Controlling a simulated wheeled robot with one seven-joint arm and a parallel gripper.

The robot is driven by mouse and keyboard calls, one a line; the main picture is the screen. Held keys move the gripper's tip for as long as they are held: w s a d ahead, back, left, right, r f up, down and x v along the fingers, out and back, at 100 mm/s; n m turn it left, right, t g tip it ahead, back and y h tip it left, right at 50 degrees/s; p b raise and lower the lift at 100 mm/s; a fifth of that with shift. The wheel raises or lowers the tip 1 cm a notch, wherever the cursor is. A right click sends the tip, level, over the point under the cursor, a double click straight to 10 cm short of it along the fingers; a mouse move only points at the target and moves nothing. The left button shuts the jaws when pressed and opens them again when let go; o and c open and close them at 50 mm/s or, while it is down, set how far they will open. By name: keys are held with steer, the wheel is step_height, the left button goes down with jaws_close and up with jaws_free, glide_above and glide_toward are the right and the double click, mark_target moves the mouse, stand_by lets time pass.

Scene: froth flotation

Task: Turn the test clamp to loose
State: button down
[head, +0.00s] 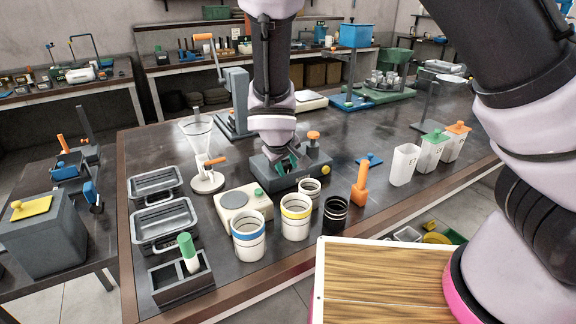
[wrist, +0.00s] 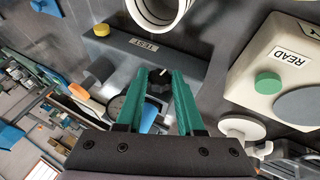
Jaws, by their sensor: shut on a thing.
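The grey test unit (head: 308,178) stands on the dark bench in the head view. In the wrist view its block (wrist: 112,42) carries a "TEST" label and a yellow button (wrist: 94,30). The test clamp, a small black knob (wrist: 160,82) with a white pointer mark, sits between the green fingers of my gripper (wrist: 162,76). My gripper (head: 287,160) reaches down onto the unit from above and is shut on the knob. The fingers hide the knob's sides, and I see no scale showing its setting.
Beside the unit stand a cream block (head: 232,207) labelled "READ" in the wrist view, a blue-banded cup (head: 248,243), a yellow-banded cup (head: 296,222) and a black cup (head: 335,216). An orange-handled tool (head: 360,190) stands to the right. The bench behind is partly clear.

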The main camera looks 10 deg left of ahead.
steer(key=shift+a+t+h, duration=0.1)
steer(key=shift+t+h, duration=0.3)
steer(key=shift+h, duration=0.1)
steer(key=shift+s, duration=0.1)
steer(key=c, duration=0.5)
jaws_free()
steer(key=shift+f, duration=0.1)
steer(key=v, duration=1)
steer(key=shift+s+a+r, duration=0.1)
steer(key=shift+s+r, duration=0.05)
steer(key=shift+r, duration=0.2)
